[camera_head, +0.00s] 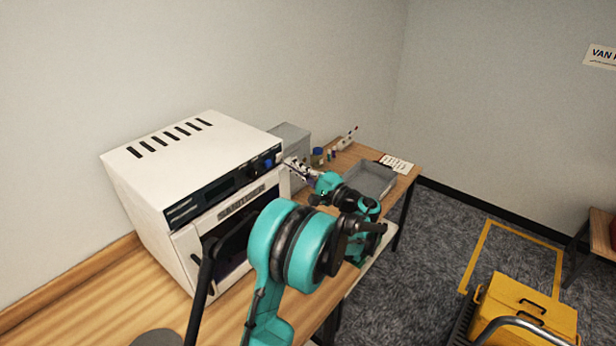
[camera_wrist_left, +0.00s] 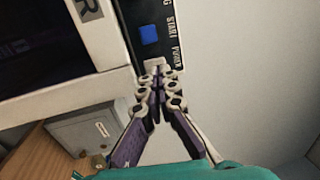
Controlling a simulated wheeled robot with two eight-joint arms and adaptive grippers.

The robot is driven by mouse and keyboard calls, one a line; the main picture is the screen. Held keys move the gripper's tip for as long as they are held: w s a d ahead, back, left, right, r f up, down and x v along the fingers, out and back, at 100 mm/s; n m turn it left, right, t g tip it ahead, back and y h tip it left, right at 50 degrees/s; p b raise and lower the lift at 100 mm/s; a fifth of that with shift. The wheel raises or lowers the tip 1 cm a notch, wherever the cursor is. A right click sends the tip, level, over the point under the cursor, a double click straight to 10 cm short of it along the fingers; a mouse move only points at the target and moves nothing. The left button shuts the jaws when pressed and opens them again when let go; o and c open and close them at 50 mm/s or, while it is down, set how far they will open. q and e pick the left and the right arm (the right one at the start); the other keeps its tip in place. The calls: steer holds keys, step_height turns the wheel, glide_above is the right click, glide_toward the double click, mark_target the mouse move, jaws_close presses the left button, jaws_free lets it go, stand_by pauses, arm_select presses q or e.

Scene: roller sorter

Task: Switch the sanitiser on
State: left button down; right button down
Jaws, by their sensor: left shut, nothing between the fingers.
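The white sanitiser (camera_head: 185,160) stands on a wooden worktop at the left in the head view, with vent slots on top and a dark control strip along its upper front edge. In the left wrist view, its panel (camera_wrist_left: 168,48) shows a blue button (camera_wrist_left: 148,34) by the word START and a pale switch (camera_wrist_left: 155,63) by the word POWER. My left gripper (camera_wrist_left: 158,72) is shut and empty, its fingertips at the POWER switch; they partly hide it, and I cannot tell contact. In the head view the left gripper (camera_head: 292,166) is at the panel's right end. My right gripper is not in view.
A grey box (camera_head: 290,135) stands just right of the sanitiser and shows in the left wrist view (camera_wrist_left: 92,130). A grey tray (camera_head: 370,180), small bottles (camera_head: 318,155) and a paper sheet (camera_head: 397,164) lie farther right. A yellow case (camera_head: 525,310) is at lower right.

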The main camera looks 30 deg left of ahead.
mark_target(278, 158)
arm_select(q)
steer(key=shift+w+a+r, duration=0.1)
steer(key=shift+a+r, duration=0.05)
steer(key=shift+a, duration=1.05)
